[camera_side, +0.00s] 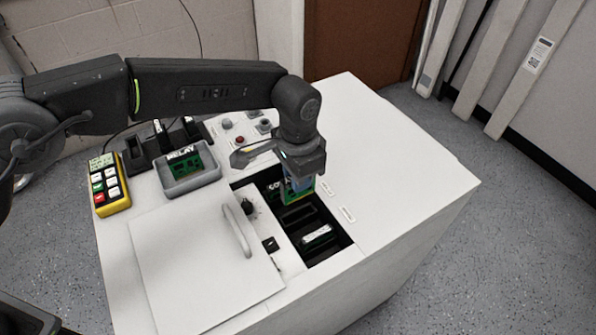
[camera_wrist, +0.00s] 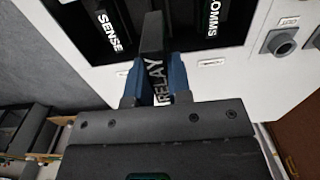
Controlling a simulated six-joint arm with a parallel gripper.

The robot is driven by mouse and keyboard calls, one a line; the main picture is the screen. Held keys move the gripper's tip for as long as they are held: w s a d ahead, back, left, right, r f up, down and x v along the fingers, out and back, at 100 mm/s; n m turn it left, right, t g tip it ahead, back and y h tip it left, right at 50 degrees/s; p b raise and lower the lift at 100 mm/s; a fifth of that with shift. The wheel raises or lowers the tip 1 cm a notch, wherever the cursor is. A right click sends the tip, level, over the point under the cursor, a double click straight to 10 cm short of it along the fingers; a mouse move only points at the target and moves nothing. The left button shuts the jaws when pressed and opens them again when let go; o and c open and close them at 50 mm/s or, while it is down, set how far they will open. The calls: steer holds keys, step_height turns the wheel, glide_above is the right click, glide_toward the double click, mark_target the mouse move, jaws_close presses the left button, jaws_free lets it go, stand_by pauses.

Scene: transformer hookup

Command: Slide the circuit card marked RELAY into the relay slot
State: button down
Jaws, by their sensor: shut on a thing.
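My gripper (camera_side: 299,184) is shut on a green circuit card (camera_side: 296,195) over the dark card bay (camera_side: 342,241). In the wrist view, my gripper (camera_wrist: 154,88) has its blue fingers on either side of the card (camera_wrist: 157,80), whose top edge reads RELAY. The card's far end reaches over the dark opening between the SENSE card (camera_wrist: 110,32) and the COMMS card (camera_wrist: 213,18). In the side view, the bay holds the COMMS card (camera_side: 275,187) and the SENSE card (camera_side: 317,235). I cannot tell whether the card's lower edge is inside a slot.
A white lid with a handle (camera_side: 237,231) lies left of the bay. Knobs and buttons (camera_side: 239,140) sit behind. The cabinet top (camera_side: 395,170) at right is clear.

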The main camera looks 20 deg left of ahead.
mark_target(298, 195)
steer(key=shift+f, duration=2.95)
steer(key=shift+f, duration=2.25)
steer(key=c, duration=1)
jaws_free()
steer(key=shift+r, duration=2.5)
step_height(298, 195, up, 14)
steer(key=shift+f, duration=0.1)
